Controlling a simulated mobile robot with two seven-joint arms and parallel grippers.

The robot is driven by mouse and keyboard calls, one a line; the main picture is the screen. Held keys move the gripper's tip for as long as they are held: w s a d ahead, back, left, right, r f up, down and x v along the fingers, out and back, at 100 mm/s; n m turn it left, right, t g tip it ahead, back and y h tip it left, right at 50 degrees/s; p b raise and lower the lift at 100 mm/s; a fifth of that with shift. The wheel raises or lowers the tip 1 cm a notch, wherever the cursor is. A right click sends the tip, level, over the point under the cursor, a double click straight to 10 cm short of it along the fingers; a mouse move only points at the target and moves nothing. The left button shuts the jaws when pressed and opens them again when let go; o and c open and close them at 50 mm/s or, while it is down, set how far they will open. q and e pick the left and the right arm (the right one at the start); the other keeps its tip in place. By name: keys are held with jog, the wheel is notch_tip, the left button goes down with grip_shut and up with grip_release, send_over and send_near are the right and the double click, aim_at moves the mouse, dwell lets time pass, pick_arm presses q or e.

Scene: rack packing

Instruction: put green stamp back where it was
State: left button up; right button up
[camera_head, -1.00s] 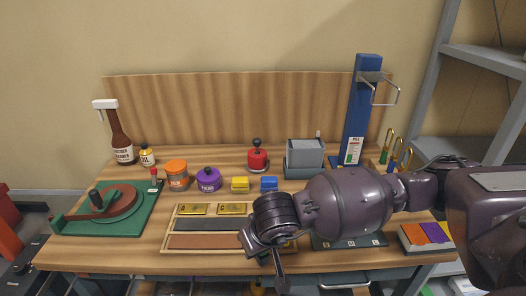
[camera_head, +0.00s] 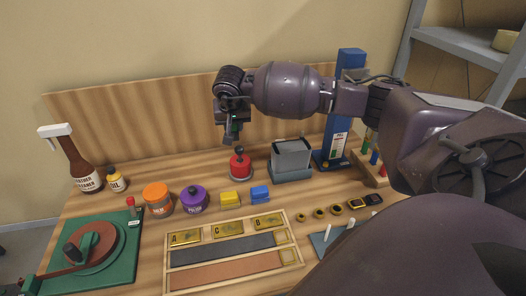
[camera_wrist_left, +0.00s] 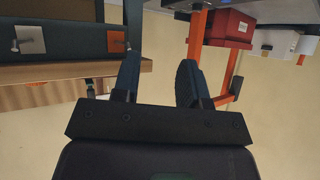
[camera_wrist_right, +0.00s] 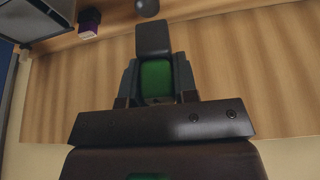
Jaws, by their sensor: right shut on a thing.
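The green stamp (camera_wrist_right: 155,78) is between the fingers of my right gripper, with a dark block at its far end in the right wrist view. In the head view my right gripper (camera_head: 234,132) is shut on it, raised above the bench just over the red press-like thing with a black knob (camera_head: 240,166). Only a small bit of green shows there. My left gripper (camera_wrist_left: 158,82) is open and empty in the left wrist view, pointing past a bench edge; it is not seen in the head view.
A wooden tray (camera_head: 167,264) holds gold letter plates and dark and brown strips. A grey bin (camera_head: 291,153) and blue column (camera_head: 349,95) stand right of the red thing. Orange (camera_head: 158,198) and purple (camera_head: 193,199) jars and yellow (camera_head: 230,199) and blue (camera_head: 260,194) blocks stand in front.

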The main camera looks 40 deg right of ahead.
jog(key=w+d+r+m+g+p, duration=0.1)
jog(key=d+r+m, duration=0.1)
jog(key=d, duration=0.5)
jog(key=w+d+r+m, duration=0.1)
jog(key=w+d+m, duration=0.1)
jog(key=d, duration=0.5)
jog(key=shift+h, duration=0.4)
jog(key=f+b, duration=0.7)
jog(key=f, duration=0.8)
jog(key=shift+s+b, duration=0.2)
jog(key=shift+b, duration=0.15)
jog(key=shift+f+b, duration=0.9)
jog(key=shift+f, duration=1.75)
jog(key=shift+r, duration=0.15)
